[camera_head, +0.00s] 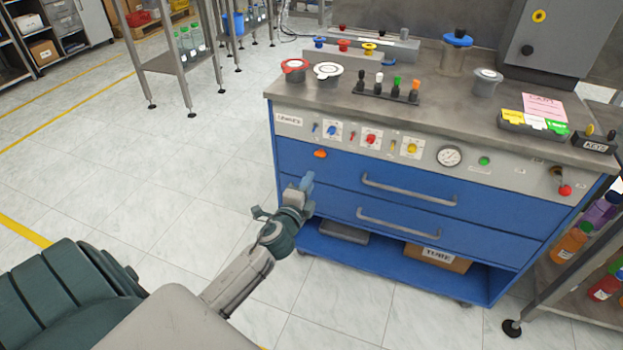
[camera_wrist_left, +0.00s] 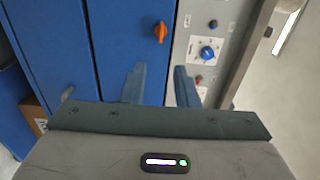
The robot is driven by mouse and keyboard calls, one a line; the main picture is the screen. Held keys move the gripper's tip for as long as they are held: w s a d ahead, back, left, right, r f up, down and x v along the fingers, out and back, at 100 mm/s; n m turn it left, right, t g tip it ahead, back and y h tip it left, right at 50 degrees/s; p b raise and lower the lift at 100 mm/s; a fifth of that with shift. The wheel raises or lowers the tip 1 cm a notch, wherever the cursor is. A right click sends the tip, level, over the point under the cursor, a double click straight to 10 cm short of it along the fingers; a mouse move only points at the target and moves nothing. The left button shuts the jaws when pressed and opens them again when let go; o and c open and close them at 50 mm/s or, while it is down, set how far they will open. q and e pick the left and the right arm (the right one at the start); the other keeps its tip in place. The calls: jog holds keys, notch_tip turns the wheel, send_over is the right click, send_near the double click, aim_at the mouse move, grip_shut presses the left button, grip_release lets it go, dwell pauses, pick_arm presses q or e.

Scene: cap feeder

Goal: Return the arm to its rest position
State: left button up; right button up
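My left arm comes in from the lower left in the head view. My left gripper (camera_head: 307,181) is in front of the left end of the blue drawers, below the orange knob (camera_head: 320,153). In the left wrist view, its two blue-grey fingers (camera_wrist_left: 160,85) stand apart with nothing between them. The orange knob also shows there (camera_wrist_left: 160,32), beyond the fingertips, with the blue knob (camera_wrist_left: 207,53) on the grey panel to its right. The gripper appears apart from the cabinet. My right gripper is not in view.
The blue workbench (camera_head: 290,160) has two shut drawers with bar handles and a lower shelf holding a cardboard box (camera_head: 437,258). Lidded cups (camera_head: 295,72) and a peg rack (camera_head: 385,92) stand on its top. A bottle shelf (camera_head: 600,305) is at right. The tiled floor at left is clear.

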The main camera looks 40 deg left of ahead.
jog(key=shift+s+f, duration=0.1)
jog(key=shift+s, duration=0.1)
